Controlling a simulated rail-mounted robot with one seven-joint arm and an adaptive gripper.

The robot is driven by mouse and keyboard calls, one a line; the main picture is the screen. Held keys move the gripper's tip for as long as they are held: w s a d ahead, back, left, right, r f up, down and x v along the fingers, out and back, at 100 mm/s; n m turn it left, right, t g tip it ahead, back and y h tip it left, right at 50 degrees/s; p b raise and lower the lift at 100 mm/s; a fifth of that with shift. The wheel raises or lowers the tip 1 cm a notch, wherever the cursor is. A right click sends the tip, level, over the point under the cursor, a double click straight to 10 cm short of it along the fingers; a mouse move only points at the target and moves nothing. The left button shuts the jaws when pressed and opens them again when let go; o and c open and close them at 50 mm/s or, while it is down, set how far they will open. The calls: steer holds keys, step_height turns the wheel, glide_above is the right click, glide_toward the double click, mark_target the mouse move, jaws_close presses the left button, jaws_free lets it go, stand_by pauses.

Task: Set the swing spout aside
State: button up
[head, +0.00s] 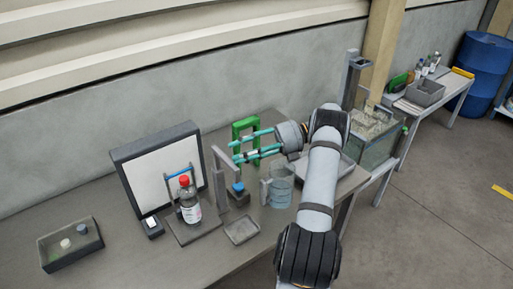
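A slim grey bar on an upright post (222,162), which looks like the swing spout, stands on the bench near the middle of the head view. It slants down towards a small dark block with a blue top (238,188). My gripper (236,151) has teal fingers and reaches in from the right. Its fingers are apart, with a gap between them, and the tips are close to the slanted bar. I cannot tell whether they touch it. I see nothing held between the fingers.
A red-capped bottle (189,200) stands before a white panel (160,172), left of the bar. A green frame (239,128) is behind the fingers. A clear beaker (281,190) and a shallow tray (242,231) are nearby.

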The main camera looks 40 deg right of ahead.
mark_target(225, 157)
steer(key=v, duration=0.7)
steer(key=shift+a, duration=0.1)
stand_by(0.4)
steer(key=x, duration=1.1)
steer(key=shift+w+a, duration=0.15)
steer(key=shift+a, duration=0.1)
steer(key=shift+w+a+f, duration=0.1)
steer(key=shift+a, duration=0.1)
steer(key=shift+d, duration=0.1)
